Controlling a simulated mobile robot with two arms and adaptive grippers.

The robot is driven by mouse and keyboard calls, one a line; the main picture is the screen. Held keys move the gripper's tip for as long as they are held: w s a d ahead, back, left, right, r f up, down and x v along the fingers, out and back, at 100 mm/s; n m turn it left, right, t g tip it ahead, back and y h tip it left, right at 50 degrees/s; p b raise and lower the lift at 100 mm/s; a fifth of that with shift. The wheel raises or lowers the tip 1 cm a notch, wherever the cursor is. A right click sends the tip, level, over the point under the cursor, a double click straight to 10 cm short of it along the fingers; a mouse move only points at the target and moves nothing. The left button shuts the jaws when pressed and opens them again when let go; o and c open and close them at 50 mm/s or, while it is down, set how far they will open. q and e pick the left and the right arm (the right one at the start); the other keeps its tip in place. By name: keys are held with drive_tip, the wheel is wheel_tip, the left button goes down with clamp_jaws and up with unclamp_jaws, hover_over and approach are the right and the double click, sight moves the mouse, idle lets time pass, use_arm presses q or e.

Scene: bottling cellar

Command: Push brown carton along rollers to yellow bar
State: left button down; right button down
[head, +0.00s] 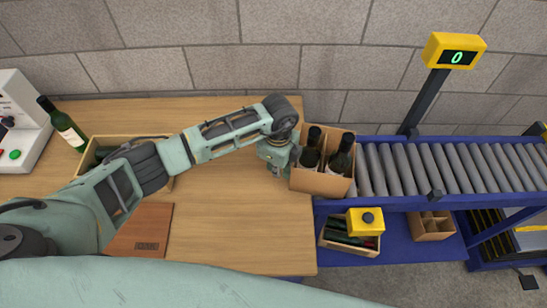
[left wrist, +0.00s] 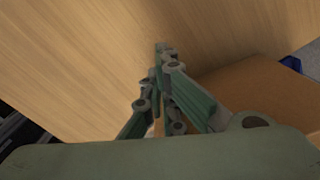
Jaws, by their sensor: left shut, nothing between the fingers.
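The brown carton (head: 320,184) holds several dark bottles and stands upright at the left end of the grey rollers (head: 432,168). My left gripper (head: 281,169) is at the carton's left side; whether it touches the carton I cannot tell. In the left wrist view my left gripper (left wrist: 164,62) is shut and empty, its fingers over the wood beside the brown carton (left wrist: 265,90). My right gripper is not in view.
The rollers right of the carton are clear. A post with a yellow display (head: 454,52) reading 0 stands behind them. Below are a bottle crate (head: 350,245) and an empty divided box (head: 432,227). A green bottle (head: 64,127) stands on the wooden table (head: 235,225) at left.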

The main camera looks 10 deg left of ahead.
use_arm(q)
drive_tip(key=shift+w+d+b, duration=0.25)
drive_tip(key=shift+d+b, duration=0.05)
drive_tip(key=shift+d, duration=0.7)
drive_tip(key=shift+w+d+b, duration=0.25)
drive_tip(key=shift+d+b, duration=0.05)
drive_tip(key=shift+d, duration=0.65)
drive_tip(key=shift+w+d+b, duration=0.2)
drive_tip(key=shift+d+b, duration=0.25)
drive_tip(key=shift+d, duration=0.35)
drive_tip(key=shift+w+d+b, duration=0.25)
drive_tip(key=shift+d+b, duration=0.2)
drive_tip(key=shift+d, duration=0.3)
drive_tip(key=shift+w+d+b, duration=0.2)
drive_tip(key=shift+d+b, duration=0.25)
drive_tip(key=shift+d, duration=0.35)
drive_tip(key=shift+w+d, duration=0.1)
drive_tip(key=shift+d, duration=0.4)
drive_tip(key=shift+b, duration=0.3)
drive_tip(key=shift+w+d+b, duration=0.2)
drive_tip(key=shift+d+b, duration=0.4)
drive_tip(key=shift+d, duration=0.25)
drive_tip(key=shift+w+d+b, duration=0.25)
drive_tip(key=shift+d+b, duration=0.4)
drive_tip(key=shift+d, duration=0.15)
drive_tip(key=shift+w+d+b, duration=0.2)
drive_tip(key=shift+d+b, duration=0.4)
drive_tip(key=shift+d, duration=0.25)
drive_tip(key=shift+w+d, duration=0.1)
drive_tip(key=shift+d, duration=0.3)
